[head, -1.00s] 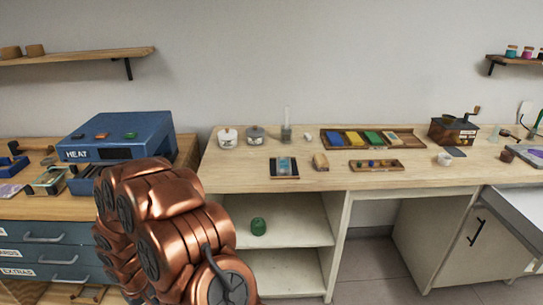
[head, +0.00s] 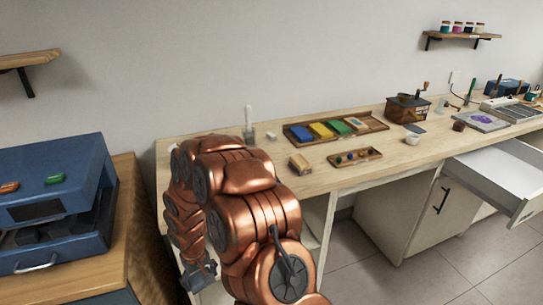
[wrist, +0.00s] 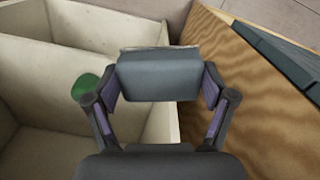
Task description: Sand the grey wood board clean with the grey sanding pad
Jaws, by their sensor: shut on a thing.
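In the wrist view my gripper (wrist: 160,84) is shut on a dark grey block-shaped pad (wrist: 158,76), which looks like the grey sanding pad. One finger presses on each side of it, and it is held in the air, not against a board. In the head view the end of my arm hangs low, in front of the light wood workbench (head: 230,146), and only a small part of my gripper (head: 198,276) shows there. I cannot make out the grey wood board for certain in either view now.
The wrist view shows open white shelves (wrist: 75,65) with a green object (wrist: 84,88), and a wooden cabinet side (wrist: 255,70) close on the right. A white drawer (head: 505,170) sticks out at the right.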

